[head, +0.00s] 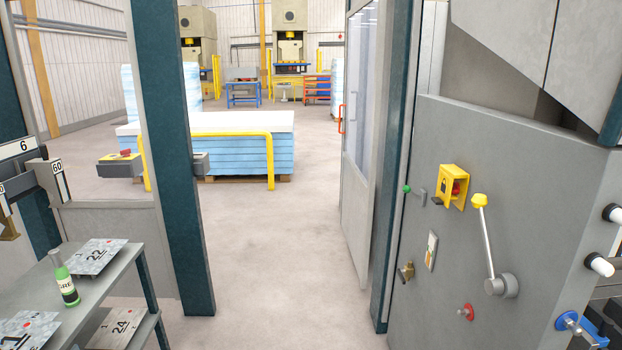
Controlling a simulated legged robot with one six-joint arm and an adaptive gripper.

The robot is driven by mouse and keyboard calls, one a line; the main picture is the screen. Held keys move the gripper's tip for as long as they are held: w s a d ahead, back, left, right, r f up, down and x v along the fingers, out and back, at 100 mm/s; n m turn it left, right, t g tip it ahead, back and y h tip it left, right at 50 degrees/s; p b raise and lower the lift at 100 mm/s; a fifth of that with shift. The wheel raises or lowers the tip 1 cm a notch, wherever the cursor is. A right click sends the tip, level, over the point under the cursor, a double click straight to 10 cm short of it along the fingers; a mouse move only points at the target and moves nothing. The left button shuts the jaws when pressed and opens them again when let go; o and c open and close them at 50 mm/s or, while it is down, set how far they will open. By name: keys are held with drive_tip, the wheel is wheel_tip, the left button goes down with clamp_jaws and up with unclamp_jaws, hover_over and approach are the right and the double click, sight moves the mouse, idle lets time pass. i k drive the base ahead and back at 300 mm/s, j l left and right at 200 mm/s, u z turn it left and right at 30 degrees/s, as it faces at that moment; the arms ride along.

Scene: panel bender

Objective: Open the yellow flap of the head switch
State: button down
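A yellow switch box (453,187) is mounted on the grey machine panel (440,270) at the right. It has a yellow frame with a dark mark on its left part and a red knob (457,189) showing inside. I cannot tell how far its flap stands open. A small dark part sits at its lower left corner. My gripper is not in view.
A lever with a yellow knob (480,201) stands just right of the box. A green-knobbed handle (407,189), brass valve (405,271) and red button (466,312) are nearby. A teal post (177,150) and shelf cart (100,292) stand left. Floor between is clear.

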sight(443, 196)
drive_tip(key=z, duration=1.75)
drive_tip(key=j, duration=0.55)
drive_tip(key=i+j, duration=0.15)
drive_tip(key=j, duration=0.4)
drive_tip(key=j+u, duration=0.1)
drive_tip(key=j, duration=0.5)
drive_tip(key=i, duration=0.05)
